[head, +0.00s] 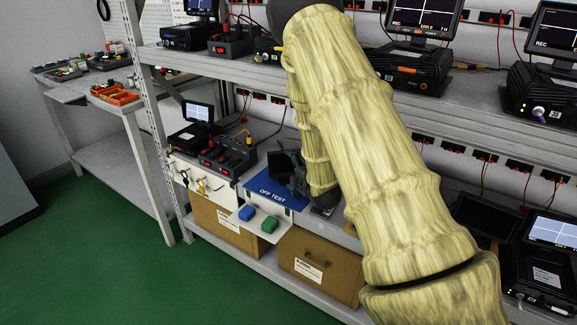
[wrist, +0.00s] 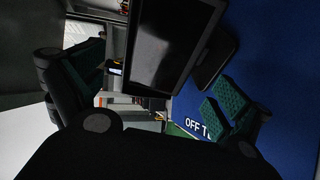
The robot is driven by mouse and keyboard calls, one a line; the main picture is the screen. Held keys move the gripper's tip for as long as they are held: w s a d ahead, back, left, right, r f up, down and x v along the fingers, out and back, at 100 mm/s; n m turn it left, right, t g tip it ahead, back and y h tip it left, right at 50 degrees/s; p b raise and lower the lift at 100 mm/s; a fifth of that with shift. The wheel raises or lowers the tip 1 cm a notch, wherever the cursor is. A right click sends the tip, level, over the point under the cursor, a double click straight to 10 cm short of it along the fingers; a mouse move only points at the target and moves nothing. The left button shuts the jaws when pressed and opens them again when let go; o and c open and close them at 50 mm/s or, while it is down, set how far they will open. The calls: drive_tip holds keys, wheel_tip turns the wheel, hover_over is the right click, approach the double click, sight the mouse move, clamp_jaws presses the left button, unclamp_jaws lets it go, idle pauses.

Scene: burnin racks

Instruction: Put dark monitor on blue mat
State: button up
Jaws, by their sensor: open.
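The dark monitor (wrist: 165,45) has a black, blank screen and a dark stand. In the wrist view its stand is against the blue mat (wrist: 270,60), which bears white "OFF TEST" lettering. In the head view the monitor (head: 279,165) is a small dark shape at the back of the mat (head: 262,186), on the lower shelf. My gripper (wrist: 158,85) is open, its green-padded fingers spread apart close to the monitor, with no visible grip on it. In the head view my gripper (head: 302,182) is partly hidden by my arm. Exact contact of stand and mat is hard to tell.
A lit monitor (head: 198,113) and a black device with red switches (head: 228,156) stand left of the mat. Cardboard boxes (head: 320,262) sit below. The upper shelf (head: 215,66) overhangs my arm's space.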

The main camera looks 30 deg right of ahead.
drive_tip(key=v, duration=0.6)
drive_tip(key=shift+s, duration=0.2)
